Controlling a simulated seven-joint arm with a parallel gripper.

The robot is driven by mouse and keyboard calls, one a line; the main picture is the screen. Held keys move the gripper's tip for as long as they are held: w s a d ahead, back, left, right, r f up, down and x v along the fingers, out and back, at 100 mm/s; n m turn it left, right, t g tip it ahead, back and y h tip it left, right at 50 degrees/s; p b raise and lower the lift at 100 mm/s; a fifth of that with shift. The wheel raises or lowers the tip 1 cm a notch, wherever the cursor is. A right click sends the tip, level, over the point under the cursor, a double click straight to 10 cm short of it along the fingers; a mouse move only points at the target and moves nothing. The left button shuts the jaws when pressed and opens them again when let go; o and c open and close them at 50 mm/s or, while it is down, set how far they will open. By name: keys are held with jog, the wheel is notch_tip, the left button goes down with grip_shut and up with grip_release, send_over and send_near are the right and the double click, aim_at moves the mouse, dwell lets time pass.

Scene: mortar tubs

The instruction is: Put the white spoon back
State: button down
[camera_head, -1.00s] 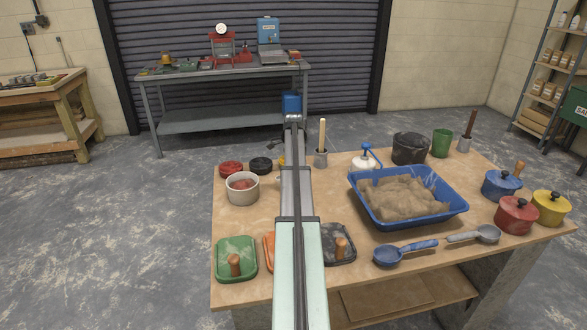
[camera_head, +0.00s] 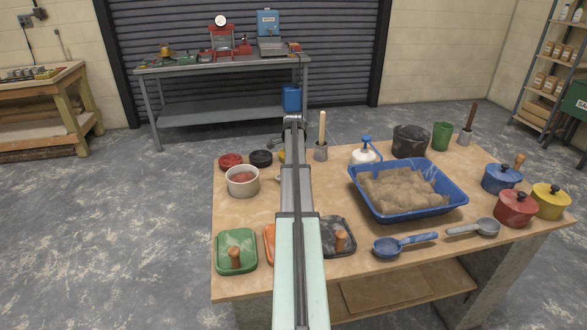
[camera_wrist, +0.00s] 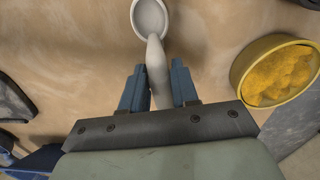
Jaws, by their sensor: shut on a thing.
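The white spoon (camera_wrist: 151,18) shows in the wrist view, its bowl at the top and its handle running down between the blue fingers. My gripper (camera_wrist: 158,88) is shut on its handle. Whether the spoon touches the wooden tabletop cannot be told. In the head view my own arm hides the gripper and the spoon. A yellow tub (camera_wrist: 278,75) filled with yellow powder lies to the right of the spoon in the wrist view.
A white pot (camera_head: 242,181), red tub (camera_head: 230,161) and black tub (camera_head: 261,158) stand left of my arm. The blue sand tray (camera_head: 408,213), blue spoon (camera_head: 405,245), grey spoon (camera_head: 474,228) and lidded pots (camera_head: 515,207) are on the right. Green lid (camera_head: 236,252) sits front left.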

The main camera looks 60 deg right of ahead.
jog(key=shift+f, duration=0.35)
dwell(0.4)
jog(key=c, duration=0.8)
grip_release()
